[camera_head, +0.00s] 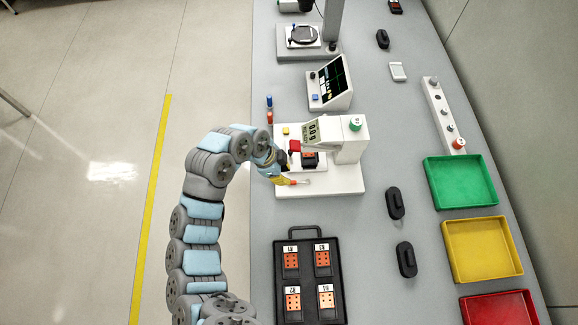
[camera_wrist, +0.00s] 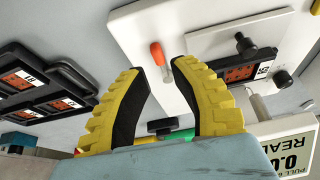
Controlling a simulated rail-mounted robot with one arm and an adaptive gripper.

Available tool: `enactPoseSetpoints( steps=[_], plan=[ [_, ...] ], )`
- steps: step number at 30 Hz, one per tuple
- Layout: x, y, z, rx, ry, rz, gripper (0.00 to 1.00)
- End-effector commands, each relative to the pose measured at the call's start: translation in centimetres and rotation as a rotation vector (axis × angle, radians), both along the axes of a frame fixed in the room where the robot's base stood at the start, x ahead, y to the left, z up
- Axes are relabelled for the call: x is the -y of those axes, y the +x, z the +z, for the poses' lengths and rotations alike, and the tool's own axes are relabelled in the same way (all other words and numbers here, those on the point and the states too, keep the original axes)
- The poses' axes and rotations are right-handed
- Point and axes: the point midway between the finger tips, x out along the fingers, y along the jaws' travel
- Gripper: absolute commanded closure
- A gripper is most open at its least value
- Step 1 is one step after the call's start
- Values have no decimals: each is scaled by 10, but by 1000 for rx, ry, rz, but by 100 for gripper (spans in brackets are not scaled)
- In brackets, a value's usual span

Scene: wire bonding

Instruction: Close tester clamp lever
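The pull tester (camera_head: 347,178) is a white machine on the bench, with a small display on its head; part of the display (camera_wrist: 298,152) also shows in the wrist view. Its clamp lever (camera_head: 293,182) has an orange-red tip and sits low on the front of the white base. In the wrist view the lever tip (camera_wrist: 157,53) appears between the fingertips of my gripper (camera_wrist: 160,68). My yellow fingers are apart, and I cannot tell whether either touches the lever. In the head view my gripper (camera_head: 281,180) is beside the lever. An orange chip (camera_head: 310,159) sits in the tester's fixture.
A black case (camera_head: 306,238) with several orange chips lies in front of the tester. A screen unit (camera_head: 330,83) stands behind it. Green (camera_head: 460,182), yellow (camera_head: 482,250) and red (camera_head: 499,309) trays line the right. Black objects (camera_head: 396,203) lie between.

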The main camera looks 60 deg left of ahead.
Motion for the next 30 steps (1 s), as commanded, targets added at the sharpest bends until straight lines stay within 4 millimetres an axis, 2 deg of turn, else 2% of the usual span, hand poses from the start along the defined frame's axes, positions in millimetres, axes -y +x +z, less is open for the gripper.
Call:
enactPoseSetpoints(
  steps=[6,12,18,30],
  plan=[
    [-10,-13,35,1,2,3,75],
    [-13,-19,55,1,1,-1,75],
    [-14,-22,62,-1,0,-1,75],
    [-14,-22,62,-2,-1,-1,75]
  ],
)
